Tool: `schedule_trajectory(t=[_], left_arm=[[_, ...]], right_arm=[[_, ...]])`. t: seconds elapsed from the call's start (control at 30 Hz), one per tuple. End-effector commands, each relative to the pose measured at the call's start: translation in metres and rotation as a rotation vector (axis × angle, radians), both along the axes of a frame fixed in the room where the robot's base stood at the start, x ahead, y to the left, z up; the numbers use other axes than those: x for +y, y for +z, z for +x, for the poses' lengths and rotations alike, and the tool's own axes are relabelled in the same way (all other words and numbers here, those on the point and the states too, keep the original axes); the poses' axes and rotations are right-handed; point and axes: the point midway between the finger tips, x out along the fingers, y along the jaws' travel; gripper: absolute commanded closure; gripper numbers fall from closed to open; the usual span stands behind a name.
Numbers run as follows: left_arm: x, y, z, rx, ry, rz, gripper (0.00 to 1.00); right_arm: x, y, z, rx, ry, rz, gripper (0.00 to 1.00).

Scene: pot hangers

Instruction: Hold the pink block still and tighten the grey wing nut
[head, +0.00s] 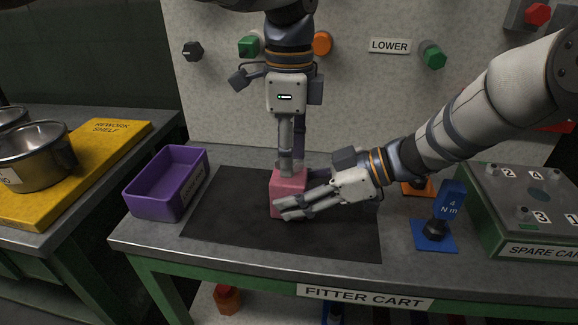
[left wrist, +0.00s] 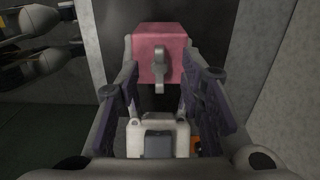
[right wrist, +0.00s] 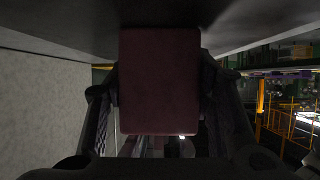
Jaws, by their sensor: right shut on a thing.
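The pink block (head: 287,182) stands on the dark mat of the cart. My right gripper (head: 296,203) is shut on it from the right, and the block (right wrist: 160,80) fills the space between its fingers in the right wrist view. The grey wing nut (left wrist: 159,70) shows on the block's (left wrist: 162,38) face in the left wrist view, with its wings lying lengthwise between my left fingers. My left gripper (head: 291,165) points down from above at the block's top. Its fingers are apart on both sides of the nut, with visible gaps. In the head view the left gripper hides the nut.
A purple bin (head: 165,185) stands left of the dark mat (head: 230,225). A blue torque stand (head: 435,235) marked 4 Nm and a spare carrier (head: 530,205) are on the right. A panel with knobs (head: 250,46) rises behind. Metal pots (head: 38,160) sit on a yellow shelf at left.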

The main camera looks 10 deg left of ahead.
Motion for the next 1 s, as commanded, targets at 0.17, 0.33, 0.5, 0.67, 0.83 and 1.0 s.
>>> schedule_trajectory(t=[0.17, 0.33, 0.5, 0.67, 0.83, 1.0], left_arm=[[0.0, 0.018, 0.0, -0.002, 0.0, 0.0, 0.65], [0.0, 0.019, 0.0, 0.0, 0.0, 0.0, 0.65], [0.0, 0.019, 0.0, -0.003, 0.262, 0.006, 0.65], [0.0, 0.019, 0.0, -0.005, 0.774, 0.009, 0.65], [0.0, 0.019, 0.0, -0.003, 1.296, 0.011, 0.65], [0.0, 0.019, 0.0, 0.0, 1.565, 0.01, 0.65]], right_arm=[[0.0, 0.0, 0.0, 0.0, 0.0, -0.001, 1.0], [0.0, 0.0, 0.0, 0.0, 0.0, 0.0, 1.0], [0.0, 0.0, 0.0, 0.0, 0.0, 0.0, 1.0], [0.0, 0.0, 0.0, 0.0, 0.0, 0.0, 1.0], [0.0, 0.0, 0.0, 0.0, 0.0, 0.0, 1.0], [0.0, 0.0, 0.0, 0.0, 0.0, 0.0, 1.0]])
